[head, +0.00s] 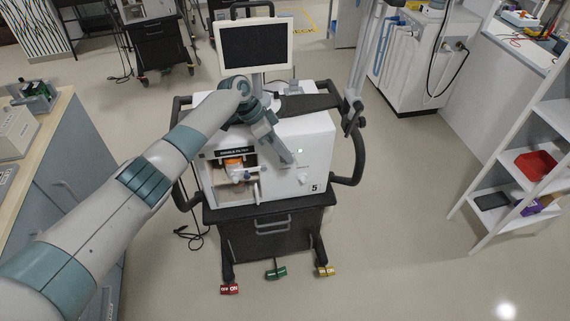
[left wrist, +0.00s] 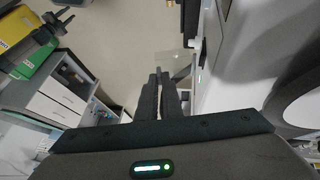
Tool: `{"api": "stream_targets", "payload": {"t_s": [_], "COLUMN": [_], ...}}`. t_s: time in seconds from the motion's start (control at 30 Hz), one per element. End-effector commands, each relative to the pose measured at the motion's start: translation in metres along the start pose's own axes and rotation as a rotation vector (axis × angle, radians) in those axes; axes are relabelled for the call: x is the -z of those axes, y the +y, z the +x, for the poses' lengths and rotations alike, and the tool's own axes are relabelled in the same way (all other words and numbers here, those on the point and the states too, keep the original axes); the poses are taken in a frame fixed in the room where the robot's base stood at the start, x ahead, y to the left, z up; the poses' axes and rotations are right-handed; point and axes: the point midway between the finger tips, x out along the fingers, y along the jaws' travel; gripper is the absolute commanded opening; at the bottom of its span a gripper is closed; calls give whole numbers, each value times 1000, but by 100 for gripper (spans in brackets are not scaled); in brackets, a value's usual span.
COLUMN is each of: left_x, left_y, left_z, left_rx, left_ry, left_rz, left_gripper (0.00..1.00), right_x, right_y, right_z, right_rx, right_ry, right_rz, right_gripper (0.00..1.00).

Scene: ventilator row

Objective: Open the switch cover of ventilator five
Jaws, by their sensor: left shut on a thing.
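Ventilator five (head: 310,135) is a white box on a dark wheeled cart, with a "5" low on its front. My left arm reaches over it from the left. My left gripper (head: 288,159) is at the upper right of its front face, close to a small green light. In the left wrist view, my left gripper's fingers (left wrist: 161,78) are nearly together. A clear, see-through flap (left wrist: 176,63), which looks like the switch cover, stands out from the white front at the fingertips, and they are shut on it. The switch itself is hidden. My right gripper is not in view.
A monitor (head: 255,46) stands on top of the ventilator, and dark handles flank it. A jointed grey pole (head: 358,75) rises at its right. A bench (head: 62,120) is at the left and a white shelf (head: 510,170) at the right. The floor between is clear.

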Motion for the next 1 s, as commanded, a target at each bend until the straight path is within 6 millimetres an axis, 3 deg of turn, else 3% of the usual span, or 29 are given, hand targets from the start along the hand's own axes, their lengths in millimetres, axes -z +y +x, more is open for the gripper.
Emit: {"api": "stream_targets", "payload": {"t_s": [0.13,0.6,0.7,1.0], "left_x": [0,1,1,1], "left_y": [-2,-2,-2,-2], "left_z": [0,-2,-2,-2], "left_rx": [-30,-43,-43,-42], "left_ry": [0,-2,-2,-1], "left_rz": [-18,-26,-26,-26], "left_gripper": [0,0,25,25], "right_x": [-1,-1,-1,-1], "right_y": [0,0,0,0], "right_z": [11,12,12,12], "right_rx": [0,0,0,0], "right_ry": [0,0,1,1], "right_rz": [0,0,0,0], "right_gripper": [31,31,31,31]}}
